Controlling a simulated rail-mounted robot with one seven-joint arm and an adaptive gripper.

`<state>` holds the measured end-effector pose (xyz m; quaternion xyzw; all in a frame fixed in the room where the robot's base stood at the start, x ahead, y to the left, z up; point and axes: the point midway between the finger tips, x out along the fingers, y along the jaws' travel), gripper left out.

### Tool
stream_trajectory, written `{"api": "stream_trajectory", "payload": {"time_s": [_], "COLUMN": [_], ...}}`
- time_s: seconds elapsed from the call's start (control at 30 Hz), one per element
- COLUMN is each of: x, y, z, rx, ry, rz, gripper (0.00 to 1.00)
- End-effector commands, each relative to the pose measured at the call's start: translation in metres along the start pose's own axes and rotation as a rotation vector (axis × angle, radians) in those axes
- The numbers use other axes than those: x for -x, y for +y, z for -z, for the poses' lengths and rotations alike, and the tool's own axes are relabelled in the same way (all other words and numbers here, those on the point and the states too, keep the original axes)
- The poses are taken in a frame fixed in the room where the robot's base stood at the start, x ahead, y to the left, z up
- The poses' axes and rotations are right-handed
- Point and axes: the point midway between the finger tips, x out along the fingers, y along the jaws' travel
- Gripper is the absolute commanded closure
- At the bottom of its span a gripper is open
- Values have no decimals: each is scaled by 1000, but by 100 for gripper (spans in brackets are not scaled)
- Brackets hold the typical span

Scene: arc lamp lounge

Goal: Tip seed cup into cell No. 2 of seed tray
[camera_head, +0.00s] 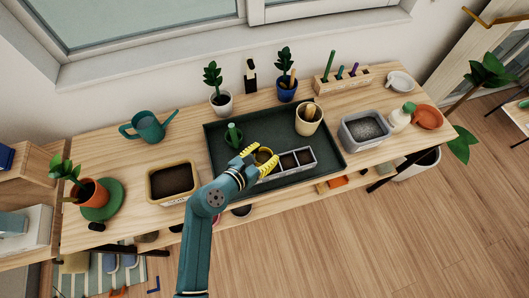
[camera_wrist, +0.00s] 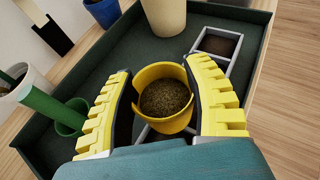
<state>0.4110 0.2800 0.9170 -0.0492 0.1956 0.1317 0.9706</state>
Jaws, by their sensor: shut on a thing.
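The yellow seed cup (camera_head: 264,153) is between the yellow fingers of my gripper (camera_head: 261,159), which is shut on it. In the wrist view the cup (camera_wrist: 164,122) looks roughly upright and holds brown grains. The pale grey seed tray (camera_head: 289,173) has a row of square cells with dark soil; two cells show clearly to the right of the cup in the head view. The cup and fingers cover the tray's left end. In the wrist view one soil-filled cell (camera_wrist: 217,44) shows beyond the cup. No cell numbers can be read.
A dark green work tray (camera_head: 222,137) lies under the seed tray. On it stand a green cup (camera_head: 233,137) at the left and a cream pot (camera_head: 308,121) behind. A soil tub (camera_head: 172,181) and a grey bin (camera_head: 365,130) flank it. Potted plants stand behind.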

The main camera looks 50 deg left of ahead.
Motion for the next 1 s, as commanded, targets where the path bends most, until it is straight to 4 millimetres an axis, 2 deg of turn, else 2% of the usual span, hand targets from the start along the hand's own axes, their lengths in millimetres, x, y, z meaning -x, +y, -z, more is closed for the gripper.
{"api": "stream_trajectory", "payload": {"time_s": [1.0], "x": [1], "y": [-1], "z": [-3], "rx": [-99], "ry": [59], "rz": [-45], "gripper": [86]}}
